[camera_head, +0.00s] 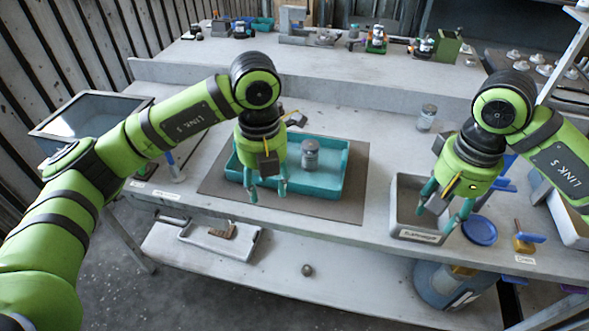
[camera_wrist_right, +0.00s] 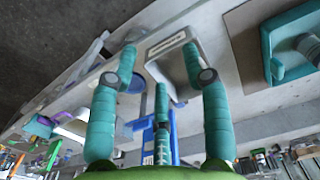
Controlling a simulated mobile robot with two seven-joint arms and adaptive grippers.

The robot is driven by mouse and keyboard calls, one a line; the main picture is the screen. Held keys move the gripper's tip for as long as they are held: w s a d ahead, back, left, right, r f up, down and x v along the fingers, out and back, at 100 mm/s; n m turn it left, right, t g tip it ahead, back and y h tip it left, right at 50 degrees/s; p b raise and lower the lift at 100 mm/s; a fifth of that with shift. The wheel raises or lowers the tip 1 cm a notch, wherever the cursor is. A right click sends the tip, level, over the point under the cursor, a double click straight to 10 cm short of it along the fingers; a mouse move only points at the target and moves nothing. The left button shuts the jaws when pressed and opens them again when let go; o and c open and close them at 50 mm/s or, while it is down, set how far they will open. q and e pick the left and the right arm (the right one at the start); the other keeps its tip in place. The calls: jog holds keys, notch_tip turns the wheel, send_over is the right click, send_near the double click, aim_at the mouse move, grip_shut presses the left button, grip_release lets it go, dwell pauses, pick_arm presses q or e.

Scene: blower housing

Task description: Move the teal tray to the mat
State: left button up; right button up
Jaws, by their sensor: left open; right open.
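The teal tray (camera_head: 348,172) lies flat on the dark grey-brown mat (camera_head: 352,210), with mat showing around it. A grey lidded jar (camera_head: 310,154) stands in the tray. My left gripper (camera_head: 268,194) points down with fingers apart, over the tray's front left part; it hides some of the rim, and I cannot tell whether it touches. My right gripper (camera_head: 443,212) is open and empty over a grey labelled bin, right of the mat. The right wrist view shows its spread fingers (camera_wrist_right: 158,65), part of the tray (camera_wrist_right: 268,50) and the mat (camera_wrist_right: 243,65).
The grey bin (camera_head: 412,234) stands at the bench's front edge. A blue round dish (camera_head: 480,232) and a yellow-and-blue tool (camera_head: 524,238) lie right of it. Another grey jar (camera_head: 427,118) stands behind. A glass-topped box (camera_head: 90,115) is at far left.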

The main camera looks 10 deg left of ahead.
pick_arm(q)
jog(key=shift+w+a+f, duration=0.1)
jog(key=shift+w+a, duration=0.1)
jog(key=shift+a, duration=0.1)
pick_arm(e)
notch_tip(320, 180, up, 10)
jog(key=a, duration=0.1)
jog(key=shift+w+r, duration=0.2)
jog(key=shift+w, duration=0.2)
pick_arm(q)
jog(key=shift+s+d, duration=0.1)
pick_arm(e)
jog(key=shift+s, duration=0.1)
